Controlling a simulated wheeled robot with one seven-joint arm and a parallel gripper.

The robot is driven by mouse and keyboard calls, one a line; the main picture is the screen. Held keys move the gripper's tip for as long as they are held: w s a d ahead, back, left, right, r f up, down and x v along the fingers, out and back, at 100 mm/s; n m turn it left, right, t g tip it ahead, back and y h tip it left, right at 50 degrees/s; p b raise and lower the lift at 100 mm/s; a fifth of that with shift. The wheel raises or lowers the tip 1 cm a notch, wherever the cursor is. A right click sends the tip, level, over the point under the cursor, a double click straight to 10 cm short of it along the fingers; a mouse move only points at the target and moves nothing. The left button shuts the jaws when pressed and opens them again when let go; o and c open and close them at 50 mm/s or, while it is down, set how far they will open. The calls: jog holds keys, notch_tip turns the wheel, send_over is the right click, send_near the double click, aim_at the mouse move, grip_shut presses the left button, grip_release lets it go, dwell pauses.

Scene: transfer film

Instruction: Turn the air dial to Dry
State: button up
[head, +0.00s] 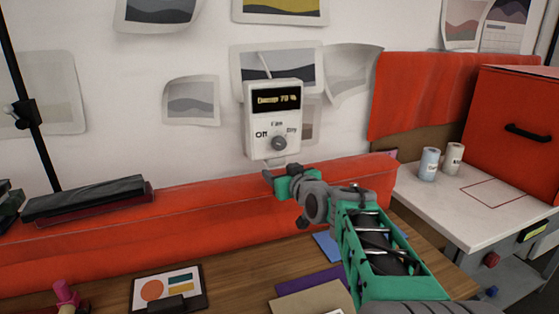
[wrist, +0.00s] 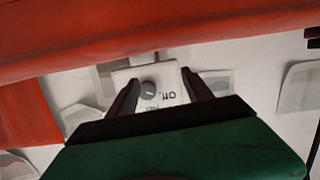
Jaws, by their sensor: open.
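The air dial (head: 278,143) is a round grey knob low on a white wall box (head: 256,125). Its labels read Off at left, Fan above and Dry at right; the lit display appears to read "Damp 70 %". I cannot tell where the knob's pointer is set. My gripper (head: 281,174) is just below the box in the head view. In the wrist view, where the box appears upside down, my open gripper (wrist: 161,76) has the dial (wrist: 148,90) between its fingers, nearer the left one. Nothing is held, and I cannot tell the remaining depth.
A long orange padded ledge (head: 215,215) runs under the box. Paper prints (head: 191,100) hang around it. Below is a wooden desk (head: 235,282) with cards and envelopes. At right, two small canisters (head: 430,164) stand on a white counter (head: 445,195) beside a red cabinet (head: 510,125).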

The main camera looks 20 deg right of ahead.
aim_at(281, 145)
jog(key=w+d+r, duration=0.1)
jog(key=w, duration=0.2)
jog(key=w+d+r+t+p, duration=0.1)
jog(key=w, duration=0.2)
jog(key=w+d+r+t, duration=0.1)
jog(key=w, duration=0.2)
jog(key=shift+w+d+r+p, duration=0.2)
jog(key=shift+d+p, duration=0.1)
jog(key=shift+d, duration=0.1)
grip_shut()
